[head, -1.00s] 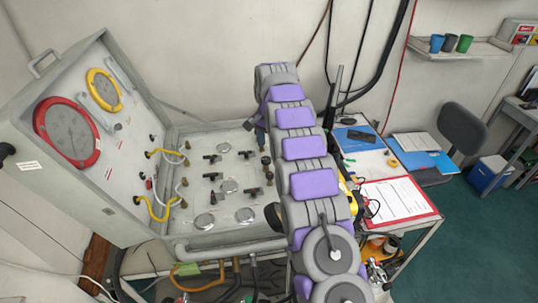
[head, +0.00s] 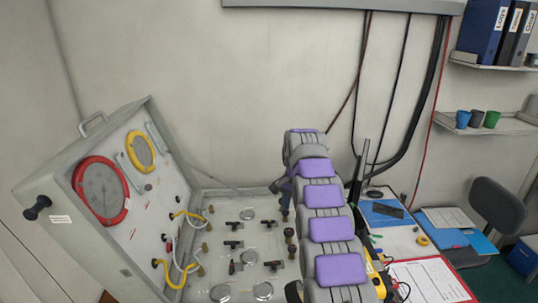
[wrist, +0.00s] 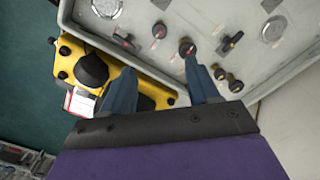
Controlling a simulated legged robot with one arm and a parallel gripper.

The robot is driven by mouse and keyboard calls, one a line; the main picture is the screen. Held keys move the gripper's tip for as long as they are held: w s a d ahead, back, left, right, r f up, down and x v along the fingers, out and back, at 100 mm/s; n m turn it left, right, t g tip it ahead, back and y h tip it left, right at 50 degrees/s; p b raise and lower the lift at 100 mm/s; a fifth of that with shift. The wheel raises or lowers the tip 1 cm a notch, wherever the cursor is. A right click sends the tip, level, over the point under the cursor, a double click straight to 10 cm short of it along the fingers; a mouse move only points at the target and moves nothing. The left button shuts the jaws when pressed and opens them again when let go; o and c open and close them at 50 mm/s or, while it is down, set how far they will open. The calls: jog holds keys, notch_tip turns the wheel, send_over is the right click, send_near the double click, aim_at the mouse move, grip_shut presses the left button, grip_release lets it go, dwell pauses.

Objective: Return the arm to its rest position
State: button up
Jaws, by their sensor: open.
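My arm, purple and grey, reaches forward over the right side of the diver air panel (head: 231,194) in the head view. My gripper (wrist: 158,82) shows in the wrist view with two blue-grey fingers spread apart and nothing between them. The fingers point toward the edge of the panel, where black knobs and valve handles (wrist: 187,47) lie just beyond them. A yellow device (wrist: 75,62) with a black knob sits beside the panel edge, below the left finger. In the head view the arm hides the gripper's fingertips.
The panel's raised lid carries a red-rimmed gauge (head: 101,191) and a yellow-rimmed gauge (head: 140,151). A desk with a clipboard (head: 430,281) and a blue folder (head: 385,213) stands to the right. A shelf (head: 500,127) with cups is on the wall; a chair (head: 497,207) is at far right.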

jog(key=s+r+n+g+b, duration=0.1)
jog(key=s+r+n+b, duration=0.15)
jog(key=s, duration=0.95)
jog(key=s+r+n+b, duration=0.2)
jog(key=s+r, duration=0.1)
jog(key=s, duration=0.9)
jog(key=s+f+n+b, duration=0.1)
jog(key=s+f, duration=0.2)
jog(key=s, duration=0.7)
jog(key=s+f+n+b, duration=0.1)
jog(key=s+f, duration=0.3)
jog(key=s, duration=0.6)
jog(key=s+f+n+b, duration=0.2)
jog(key=s+f, duration=0.2)
jog(key=s, duration=0.6)
jog(key=shift+g, duration=0.4)
jog(key=shift+n, duration=0.25)
